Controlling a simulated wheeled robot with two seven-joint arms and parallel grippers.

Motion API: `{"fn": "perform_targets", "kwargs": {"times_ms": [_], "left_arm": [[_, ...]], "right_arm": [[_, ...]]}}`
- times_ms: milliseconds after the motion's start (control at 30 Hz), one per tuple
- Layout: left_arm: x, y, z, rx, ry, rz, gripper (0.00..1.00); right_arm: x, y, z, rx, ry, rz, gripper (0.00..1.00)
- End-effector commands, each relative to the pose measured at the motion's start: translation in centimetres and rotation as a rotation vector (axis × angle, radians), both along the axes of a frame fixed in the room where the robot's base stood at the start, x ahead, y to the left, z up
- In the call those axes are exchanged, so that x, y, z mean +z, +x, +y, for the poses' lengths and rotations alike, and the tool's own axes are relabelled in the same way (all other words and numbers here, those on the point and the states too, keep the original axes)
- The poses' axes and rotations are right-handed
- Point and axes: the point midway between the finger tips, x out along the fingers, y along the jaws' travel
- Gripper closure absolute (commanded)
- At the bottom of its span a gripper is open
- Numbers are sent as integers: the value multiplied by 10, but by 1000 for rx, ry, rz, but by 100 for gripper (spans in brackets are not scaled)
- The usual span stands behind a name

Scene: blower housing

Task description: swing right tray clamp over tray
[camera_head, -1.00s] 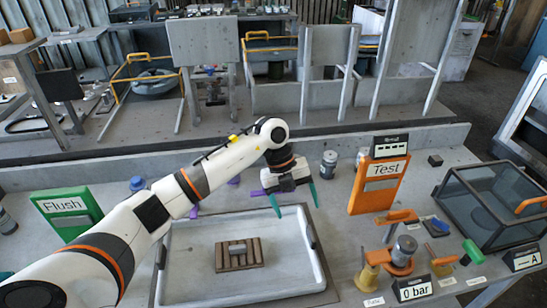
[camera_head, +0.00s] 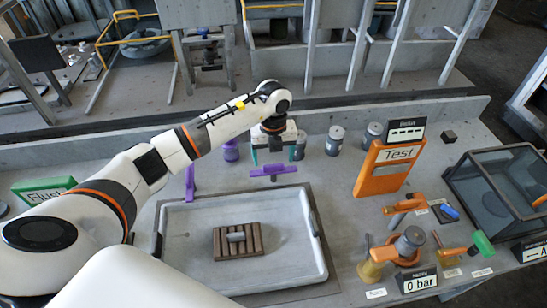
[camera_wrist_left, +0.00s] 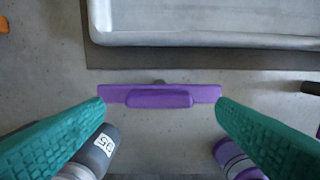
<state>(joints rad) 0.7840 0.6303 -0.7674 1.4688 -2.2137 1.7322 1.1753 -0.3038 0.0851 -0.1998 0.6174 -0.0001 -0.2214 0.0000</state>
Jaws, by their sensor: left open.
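The right tray clamp, a purple bar on a post (camera_head: 272,171), stands just behind the tray's back edge, apart from its rim. The grey tray (camera_head: 325,262) holds a slatted brown block (camera_head: 237,241). A second purple clamp (camera_head: 190,182) stands further left behind the tray. My left gripper (camera_head: 273,158) is open above the right clamp, with its green fingers pointing down. In the left wrist view, the clamp's purple bar (camera_wrist_left: 160,97) lies crosswise between the fingertips (camera_wrist_left: 160,105), and the tray's edge (camera_wrist_left: 200,39) is beyond it. My right gripper is out of view.
Grey canisters (camera_head: 335,140) and a purple-banded canister (camera_head: 231,150) stand close behind the clamps. An orange Test stand (camera_head: 383,168), a valve with a gauge (camera_head: 408,243) and a clear-walled box (camera_head: 500,190) fill the right side. A green Flush sign (camera_head: 42,190) is at left.

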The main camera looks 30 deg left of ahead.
Motion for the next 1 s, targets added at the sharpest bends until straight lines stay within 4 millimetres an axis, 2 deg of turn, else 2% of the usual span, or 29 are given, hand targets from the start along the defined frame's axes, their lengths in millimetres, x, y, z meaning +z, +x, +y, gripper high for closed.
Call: {"fn": "perform_targets", "kwargs": {"times_ms": [200, 533, 900, 1000], "left_arm": [[-21, 0, -1, -1, -1, 2, 20], [-25, 0, 0, -1, -1, -1, 20], [-24, 0, 0, -1, -1, -1, 81], [-24, 0, 0, 0, -1, -1, 83]], "right_arm": [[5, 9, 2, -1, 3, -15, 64], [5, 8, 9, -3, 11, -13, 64], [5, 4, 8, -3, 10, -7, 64], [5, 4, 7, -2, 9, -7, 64]]}}
